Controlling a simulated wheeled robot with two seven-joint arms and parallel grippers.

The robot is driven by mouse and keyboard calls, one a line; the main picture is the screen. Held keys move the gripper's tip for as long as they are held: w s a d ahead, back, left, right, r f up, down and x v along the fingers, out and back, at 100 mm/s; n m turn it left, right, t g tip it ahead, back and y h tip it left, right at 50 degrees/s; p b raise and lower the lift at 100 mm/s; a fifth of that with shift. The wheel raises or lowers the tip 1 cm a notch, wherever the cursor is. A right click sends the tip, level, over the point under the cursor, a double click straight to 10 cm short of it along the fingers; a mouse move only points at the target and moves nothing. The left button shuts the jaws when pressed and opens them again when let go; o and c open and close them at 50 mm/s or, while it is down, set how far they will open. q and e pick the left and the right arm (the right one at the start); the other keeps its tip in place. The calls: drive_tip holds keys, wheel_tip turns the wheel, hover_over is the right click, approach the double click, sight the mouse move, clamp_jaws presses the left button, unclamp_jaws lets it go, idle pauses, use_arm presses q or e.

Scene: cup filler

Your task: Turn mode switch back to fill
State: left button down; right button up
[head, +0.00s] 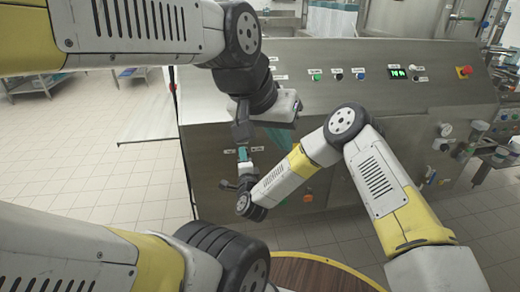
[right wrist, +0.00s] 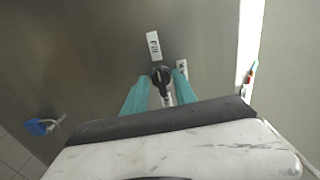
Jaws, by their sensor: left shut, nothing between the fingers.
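The mode switch (right wrist: 161,82) is a small black knob on the grey metal panel in the right wrist view. A white FILL label (right wrist: 153,45) sits above it; more labels beside and below are partly covered. The knob's handle points downward in that picture, away from FILL. My right gripper (right wrist: 160,77) has a teal finger on each side of the knob, with small gaps visible. In the head view my right gripper (head: 243,154) is small at the panel and hides the switch. My left gripper (head: 282,137) is shut and empty, in front of the panel to the right.
The metal machine (head: 340,58) carries several buttons, a green display (head: 397,73) and a red emergency stop (head: 464,71). An orange button (head: 308,197) is lower down. A blue object (right wrist: 40,126) is at the left in the right wrist view. Tiled floor at left is open.

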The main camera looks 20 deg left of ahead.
drive_tip(key=shift+s, duration=0.1)
drive_tip(key=v, duration=0.7)
drive_tip(key=shift+s+d, duration=0.2)
drive_tip(key=shift+s, duration=0.1)
drive_tip(key=shift+w+r, duration=0.1)
drive_tip(key=w+d+r+n+g, duration=0.1)
drive_tip(key=w+d+r+n, duration=0.25)
drive_tip(key=r, duration=0.25)
drive_tip(key=w+d+r+n+g+h, duration=0.1)
drive_tip(key=w+d+r+n+g, duration=0.15)
drive_tip(key=d+r, duration=0.3)
drive_tip(key=w+d+r+n+g, duration=0.1)
drive_tip(key=w+d+r+n, duration=0.1)
drive_tip(key=d+r+n, duration=0.3)
drive_tip(key=s+d+r+g+h, duration=0.1)
drive_tip(key=s+d+r+h, duration=0.1)
drive_tip(key=d+r, duration=0.35)
drive_tip(key=s+d+r+h, duration=0.1)
drive_tip(key=s+d+r, duration=0.1)
drive_tip(key=d, duration=0.6)
drive_tip(key=s+d+r+g+h, duration=0.1)
drive_tip(key=s+d, duration=0.8)
drive_tip(key=s, duration=0.2)
drive_tip(key=s+d+r+n+g+h, duration=0.1)
drive_tip(key=s+d+r+g+h, duration=0.1)
drive_tip(key=s+d, duration=0.7)
drive_tip(key=shift+s+d, duration=0.2)
drive_tip(key=shift+s, duration=0.8)
